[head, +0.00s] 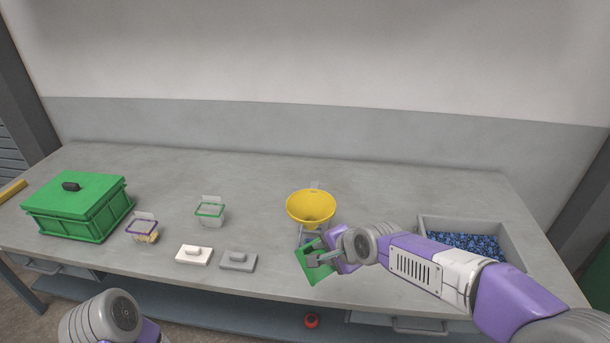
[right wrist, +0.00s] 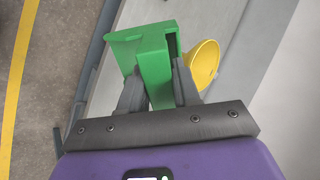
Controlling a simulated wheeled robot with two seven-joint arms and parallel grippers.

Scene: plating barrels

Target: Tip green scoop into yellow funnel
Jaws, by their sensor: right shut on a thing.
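The green scoop (head: 314,262) is held by my right gripper (head: 322,257) in front of the yellow funnel (head: 311,207). In the right wrist view, the two fingers (right wrist: 159,92) are shut on the scoop's green handle (right wrist: 153,67). The scoop is apart from the funnel in the head view and sits nearer the table's front edge. The yellow funnel (right wrist: 204,64) shows partly behind the scoop in the right wrist view. What the scoop holds cannot be seen. My left arm shows at the lower left, but its gripper is out of view.
A grey bin (head: 437,226) of blue pieces stands at the right. A green lidded crate (head: 72,220) is at the far left. A purple-rimmed box (head: 142,232), a green-rimmed box (head: 210,213), a white lid (head: 193,256) and a grey lid (head: 238,261) lie left of the funnel.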

